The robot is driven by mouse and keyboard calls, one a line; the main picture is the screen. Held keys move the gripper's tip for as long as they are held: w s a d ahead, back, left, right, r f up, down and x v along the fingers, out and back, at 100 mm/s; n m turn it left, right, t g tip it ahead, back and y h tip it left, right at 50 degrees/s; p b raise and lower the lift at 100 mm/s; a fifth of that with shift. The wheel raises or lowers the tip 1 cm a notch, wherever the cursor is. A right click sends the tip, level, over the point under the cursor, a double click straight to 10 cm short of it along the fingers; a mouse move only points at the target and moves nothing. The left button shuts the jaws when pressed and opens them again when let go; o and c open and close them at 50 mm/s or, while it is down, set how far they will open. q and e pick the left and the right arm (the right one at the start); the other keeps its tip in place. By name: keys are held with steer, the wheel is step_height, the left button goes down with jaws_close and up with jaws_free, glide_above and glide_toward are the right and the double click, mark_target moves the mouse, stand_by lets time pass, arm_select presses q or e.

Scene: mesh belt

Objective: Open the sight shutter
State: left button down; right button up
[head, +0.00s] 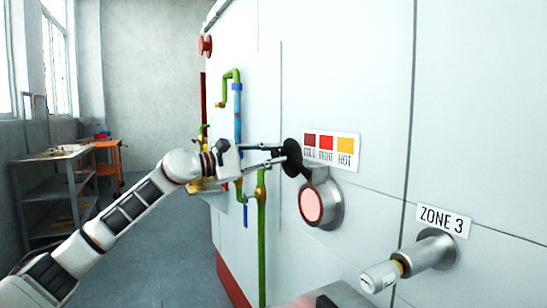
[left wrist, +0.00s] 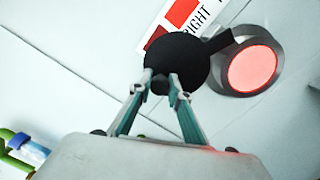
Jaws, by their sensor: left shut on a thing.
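The sight shutter (head: 292,158) is a black disc on a short arm, swung to the upper left of the round sight port (head: 321,204). The port's glass glows pinkish red and is uncovered. My left gripper (head: 280,154) reaches in from the left and is shut on the shutter. In the left wrist view the black shutter (left wrist: 178,60) sits at the fingertips of my left gripper (left wrist: 160,82), and the glowing port (left wrist: 252,68) shows to its right. The exact grip point is partly hidden by the fingers. My right gripper is not in view.
A colour label (head: 331,147) is on the white wall just above the port. A ZONE 3 sign (head: 443,220) is above a protruding metal fitting (head: 428,252) at right. Green and blue pipes (head: 238,120) run behind my left arm. A shelf table (head: 55,190) stands far left.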

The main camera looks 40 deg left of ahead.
arm_select(q)
steer(key=shift+r, duration=0.15)
steer(key=c, duration=1.9)
jaws_free()
steer(key=v, duration=1.2)
